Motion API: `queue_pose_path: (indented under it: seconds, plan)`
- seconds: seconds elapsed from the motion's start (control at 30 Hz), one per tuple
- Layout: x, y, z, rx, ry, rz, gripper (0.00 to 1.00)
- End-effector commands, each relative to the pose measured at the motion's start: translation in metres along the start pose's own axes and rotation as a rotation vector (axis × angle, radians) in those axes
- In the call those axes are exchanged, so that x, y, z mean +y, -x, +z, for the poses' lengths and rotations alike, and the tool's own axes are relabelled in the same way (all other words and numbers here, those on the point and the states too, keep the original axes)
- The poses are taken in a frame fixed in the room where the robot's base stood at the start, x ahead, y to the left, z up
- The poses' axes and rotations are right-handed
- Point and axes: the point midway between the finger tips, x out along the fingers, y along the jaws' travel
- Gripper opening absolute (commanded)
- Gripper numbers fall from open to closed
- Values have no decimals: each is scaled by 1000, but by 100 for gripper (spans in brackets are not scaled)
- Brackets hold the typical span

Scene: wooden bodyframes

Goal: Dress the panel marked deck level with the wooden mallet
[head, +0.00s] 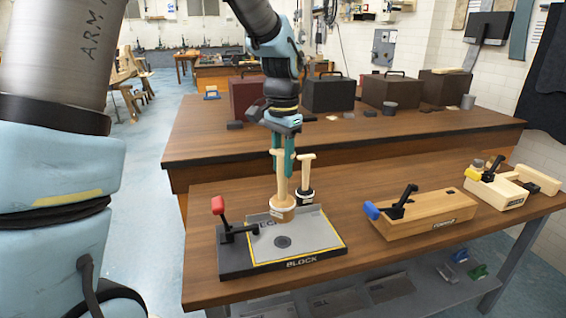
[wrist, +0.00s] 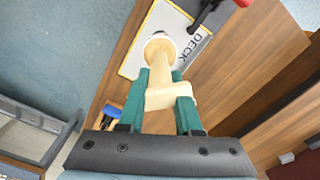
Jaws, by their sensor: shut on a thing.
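The wooden mallet (head: 283,209) is upright, with its round pale head down and its crossbar-topped handle up. My gripper (head: 283,168) is shut on its handle from above; in the wrist view the gripper (wrist: 165,90) has a teal finger on each side of it. The mallet's head (wrist: 160,47) is over the back part of the grey panel (head: 300,241), partly covering its lettering; I cannot tell whether it touches. The panel also shows in the wrist view (wrist: 146,62), where the letters DECK are readable. It has a yellow edge and a dark round spot, and lies on the dark block (head: 301,262).
A red-knobbed clamp (head: 222,215) stands at the panel's left. A second wooden-handled tool (head: 304,185) with a dark band stands just behind the mallet. Wooden fixtures (head: 425,218) (head: 497,189) stand to the right. Boxes (head: 328,94) line the rear bench.

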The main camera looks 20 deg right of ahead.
Motion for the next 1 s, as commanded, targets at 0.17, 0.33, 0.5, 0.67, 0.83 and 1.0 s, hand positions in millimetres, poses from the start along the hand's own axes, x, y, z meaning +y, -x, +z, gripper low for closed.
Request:
queue_pose_path:
  seconds: [0.17,0.33,0.5,0.67,0.83,1.0]
  plan:
    - [0,0,0,1,0,0,0]
    - [0,-23,0,-2,0,1,0]
    - [0,-76,1,-3,0,1,0]
    - [-1,-88,0,2,1,-1,0]
    - [0,-70,0,2,0,-1,0]
    - [0,-36,0,1,0,0,0]
